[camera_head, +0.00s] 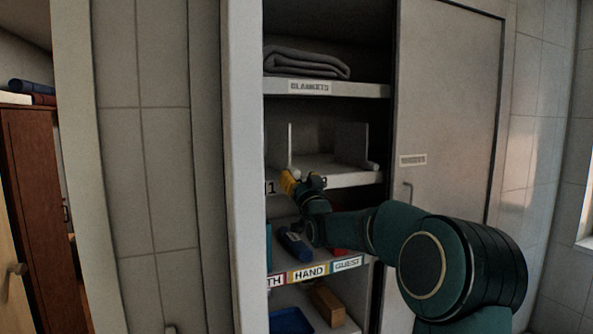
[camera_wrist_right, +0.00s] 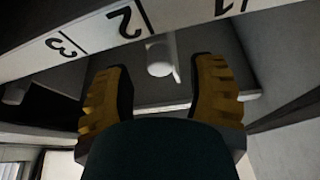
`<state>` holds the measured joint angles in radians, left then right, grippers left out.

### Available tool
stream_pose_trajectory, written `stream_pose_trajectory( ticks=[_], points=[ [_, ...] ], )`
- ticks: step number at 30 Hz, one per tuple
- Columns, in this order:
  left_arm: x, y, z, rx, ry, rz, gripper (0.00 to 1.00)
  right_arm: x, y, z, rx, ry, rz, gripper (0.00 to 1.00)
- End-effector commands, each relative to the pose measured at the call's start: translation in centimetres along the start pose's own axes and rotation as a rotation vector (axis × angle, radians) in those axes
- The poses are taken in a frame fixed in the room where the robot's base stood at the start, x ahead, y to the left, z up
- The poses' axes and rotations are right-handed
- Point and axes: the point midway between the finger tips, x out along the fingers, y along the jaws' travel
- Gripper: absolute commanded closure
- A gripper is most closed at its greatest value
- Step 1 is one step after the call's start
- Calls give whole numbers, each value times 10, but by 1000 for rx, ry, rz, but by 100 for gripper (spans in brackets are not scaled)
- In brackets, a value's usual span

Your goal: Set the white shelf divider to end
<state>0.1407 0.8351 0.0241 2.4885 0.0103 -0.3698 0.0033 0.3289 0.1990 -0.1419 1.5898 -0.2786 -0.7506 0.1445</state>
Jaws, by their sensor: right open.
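Two white shelf dividers stand upright on the middle shelf in the head view. The left divider (camera_head: 290,138) is a thin panel seen nearly edge-on; the right divider (camera_head: 352,143) shows more of its face. Each has a pale round knob at its front. My right gripper (camera_head: 303,182), with yellow finger pads, is at the shelf's front edge by the left divider. In the right wrist view, the right gripper (camera_wrist_right: 160,75) is open, and the knob of one divider (camera_wrist_right: 159,58) lies between its fingertips with gaps on both sides. My left gripper is not in view.
The shelf edge (camera_wrist_right: 60,50) carries the numbers 1, 2 and 3, inverted in the wrist view. A folded blanket (camera_head: 305,63) lies on the shelf above. Below are a labelled shelf (camera_head: 335,265) and a blue tray (camera_head: 290,320). A closed door panel (camera_head: 450,110) is at right.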

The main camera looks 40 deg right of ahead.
Motion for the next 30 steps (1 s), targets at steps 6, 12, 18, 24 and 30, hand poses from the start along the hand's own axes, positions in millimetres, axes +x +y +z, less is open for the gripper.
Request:
stream_pose_trajectory(
  ticks=[6, 12, 18, 24, 30],
  points=[
    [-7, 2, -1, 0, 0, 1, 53, 20, 0, 0, 0, 0, 0, 44],
    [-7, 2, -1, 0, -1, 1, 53, 23, 0, 1, 1, -1, 0, 44],
    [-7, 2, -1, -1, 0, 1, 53, 22, 0, 0, 1, -1, 0, 52],
    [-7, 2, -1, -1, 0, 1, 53, 22, 0, 0, 0, -1, 0, 100],
    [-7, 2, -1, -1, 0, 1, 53, 22, 0, 0, 0, 1, 0, 100]
  ],
)
